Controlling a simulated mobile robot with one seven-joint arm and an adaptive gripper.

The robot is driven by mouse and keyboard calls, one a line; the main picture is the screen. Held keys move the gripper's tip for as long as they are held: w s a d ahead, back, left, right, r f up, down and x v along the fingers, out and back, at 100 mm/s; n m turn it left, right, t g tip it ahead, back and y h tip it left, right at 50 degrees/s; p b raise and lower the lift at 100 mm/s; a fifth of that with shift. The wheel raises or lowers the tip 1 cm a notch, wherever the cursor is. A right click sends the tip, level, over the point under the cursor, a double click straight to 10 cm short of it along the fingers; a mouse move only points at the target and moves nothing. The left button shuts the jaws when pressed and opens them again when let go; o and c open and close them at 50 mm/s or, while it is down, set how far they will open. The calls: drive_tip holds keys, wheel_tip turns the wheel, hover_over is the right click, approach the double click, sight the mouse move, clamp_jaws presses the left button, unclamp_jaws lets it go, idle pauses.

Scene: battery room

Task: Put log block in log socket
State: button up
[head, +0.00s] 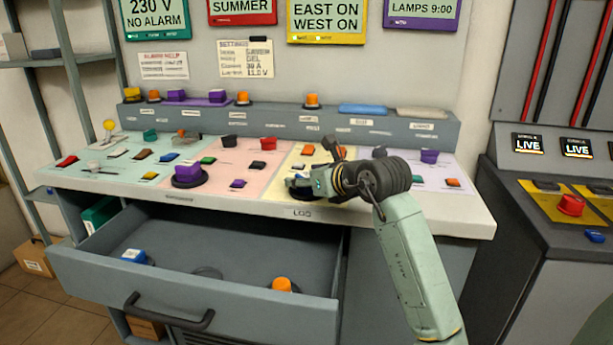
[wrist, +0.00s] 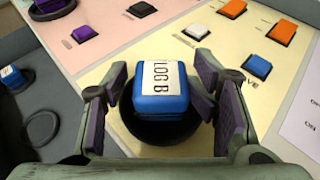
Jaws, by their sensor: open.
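The blue log block (wrist: 167,95) has a white top label reading "LOG B". In the wrist view it sits upright within the outline of the round black log socket (wrist: 135,127); how deep it is seated I cannot tell. My gripper (wrist: 165,90) is open, with one purple-padded finger on each side of the block and a visible gap at each side. In the head view my gripper (head: 312,184) is low over the yellow panel, above the "LOG" label on the desk's front edge, and it mostly hides the block and socket.
An open drawer (head: 95,262) below the desk holds a blue-and-white block (head: 133,257), an orange block (head: 282,285) and an empty dark ring. A purple block (head: 188,174) stands on a round black base left of my gripper. Several small coloured buttons surround the socket.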

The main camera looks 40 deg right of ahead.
drive_tip(key=shift+d+f, duration=0.15)
drive_tip(key=shift+d, duration=0.05)
drive_tip(key=shift+r+p, duration=0.5)
drive_tip(key=shift+s+r, duration=0.1)
drive_tip(key=shift+s, duration=0.25)
drive_tip(key=b+v, duration=0.2)
drive_tip(key=v, duration=0.9)
drive_tip(key=shift+r, duration=0.15)
drive_tip(key=shift+s+a, duration=0.1)
drive_tip(key=shift+c, duration=0.3)
